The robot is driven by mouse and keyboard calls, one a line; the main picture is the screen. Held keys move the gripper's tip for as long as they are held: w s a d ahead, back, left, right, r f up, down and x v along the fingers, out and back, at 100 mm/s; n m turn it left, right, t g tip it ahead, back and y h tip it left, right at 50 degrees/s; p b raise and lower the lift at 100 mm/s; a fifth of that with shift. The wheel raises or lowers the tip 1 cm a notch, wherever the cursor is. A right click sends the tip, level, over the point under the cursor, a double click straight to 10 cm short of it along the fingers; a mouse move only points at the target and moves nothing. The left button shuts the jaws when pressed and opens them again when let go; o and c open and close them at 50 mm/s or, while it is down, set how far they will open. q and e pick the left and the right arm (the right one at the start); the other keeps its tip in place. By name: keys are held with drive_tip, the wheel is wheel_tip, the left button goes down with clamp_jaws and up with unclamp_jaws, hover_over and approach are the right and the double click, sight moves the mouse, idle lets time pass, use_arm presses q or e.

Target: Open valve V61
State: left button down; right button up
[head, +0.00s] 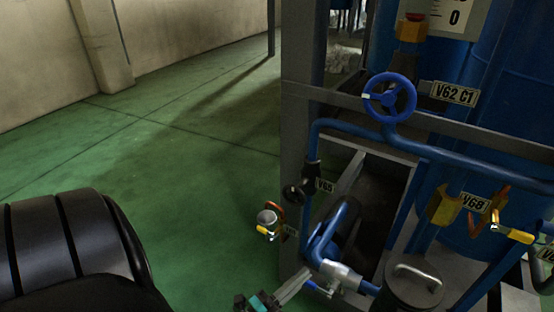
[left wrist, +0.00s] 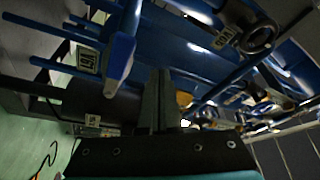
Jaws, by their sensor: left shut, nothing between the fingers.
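In the left wrist view, a blue lever handle (left wrist: 118,62) hangs beside a white tag (left wrist: 88,60) that is upside down and seems to read V61. In the head view, a blue-tipped lever (head: 318,288) sits at a silver valve body (head: 338,273) on a blue pipe low in the frame; its tag is not visible there. My left gripper (head: 304,277) comes in from the bottom edge with its grey fingers beside this lever. In the left wrist view its fingers (left wrist: 159,78) are together and empty, to the right of the lever. Contact cannot be told. My right gripper is not in view.
A blue handwheel (head: 389,97) tagged V62 C1 is above. A V65 valve (head: 300,192), a yellow-handled valve (head: 268,232) and the V68 valve (head: 478,205) are nearby. A lidded grey vessel (head: 414,285) stands right. Green floor (head: 180,160) is open at left.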

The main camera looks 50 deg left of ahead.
use_arm(q)
drive_tip(key=s+d+f, duration=0.2)
drive_tip(key=s, duration=0.7)
drive_tip(key=shift+d, duration=0.15)
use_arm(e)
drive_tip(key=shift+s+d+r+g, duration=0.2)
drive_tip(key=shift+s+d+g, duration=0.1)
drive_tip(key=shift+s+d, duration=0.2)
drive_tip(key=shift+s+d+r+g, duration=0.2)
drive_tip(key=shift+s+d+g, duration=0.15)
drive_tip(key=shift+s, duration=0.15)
use_arm(q)
drive_tip(key=shift+f, duration=0.1)
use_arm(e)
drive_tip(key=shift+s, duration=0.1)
